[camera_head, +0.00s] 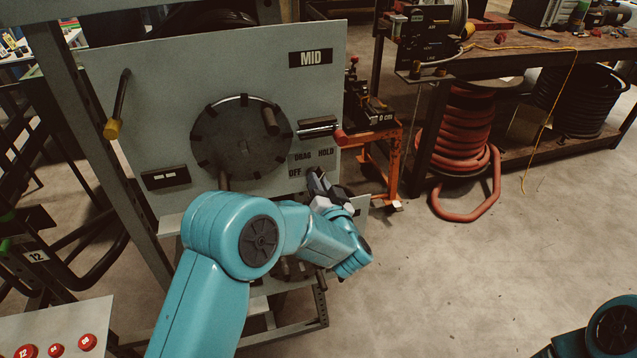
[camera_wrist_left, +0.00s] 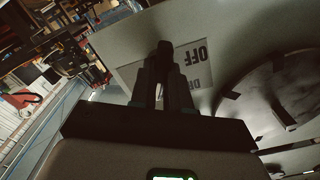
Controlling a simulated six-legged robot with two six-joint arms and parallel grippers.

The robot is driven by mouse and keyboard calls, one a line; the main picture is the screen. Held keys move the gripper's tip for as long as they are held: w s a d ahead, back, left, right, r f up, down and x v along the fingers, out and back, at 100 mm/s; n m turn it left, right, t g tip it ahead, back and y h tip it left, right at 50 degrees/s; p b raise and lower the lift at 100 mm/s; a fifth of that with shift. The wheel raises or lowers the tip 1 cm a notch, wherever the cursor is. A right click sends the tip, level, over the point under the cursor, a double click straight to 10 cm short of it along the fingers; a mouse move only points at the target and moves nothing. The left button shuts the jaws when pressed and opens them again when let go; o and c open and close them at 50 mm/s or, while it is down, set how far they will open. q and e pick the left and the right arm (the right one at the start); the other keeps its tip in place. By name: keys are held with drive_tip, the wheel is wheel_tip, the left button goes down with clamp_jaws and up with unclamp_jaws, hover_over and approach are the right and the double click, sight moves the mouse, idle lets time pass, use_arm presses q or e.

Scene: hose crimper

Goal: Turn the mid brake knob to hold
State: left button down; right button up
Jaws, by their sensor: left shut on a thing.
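The pale panel (camera_head: 190,60) carries a black MID sign (camera_head: 310,58) at its upper right. The brake knob label (camera_head: 313,158) reads OFF, DRAG and HOLD. My left gripper (camera_head: 316,182) is at the panel just below this label. In the left wrist view my left gripper (camera_wrist_left: 166,75) is shut on the small dark brake knob (camera_wrist_left: 165,47), in front of the white label (camera_wrist_left: 196,60). In that view OFF and part of DRAG show; HOLD is hidden. The fingers cover much of the knob, so its pointing direction cannot be told. My right gripper is not in view.
A dark round disc (camera_head: 235,150) with a peg handle (camera_head: 270,121) is left of the label. Open floor (camera_head: 480,270) lies to the right.

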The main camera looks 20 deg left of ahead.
use_arm(q)
drive_tip(key=shift+f, duration=0.1)
drive_tip(key=c, duration=1.1)
unclamp_jaws()
drive_tip(key=shift+a, duration=0.1)
drive_tip(key=b+v, duration=0.2)
drive_tip(key=v, duration=1.4)
drive_tip(key=shift+b, duration=0.35)
drive_tip(key=shift+s, duration=0.1)
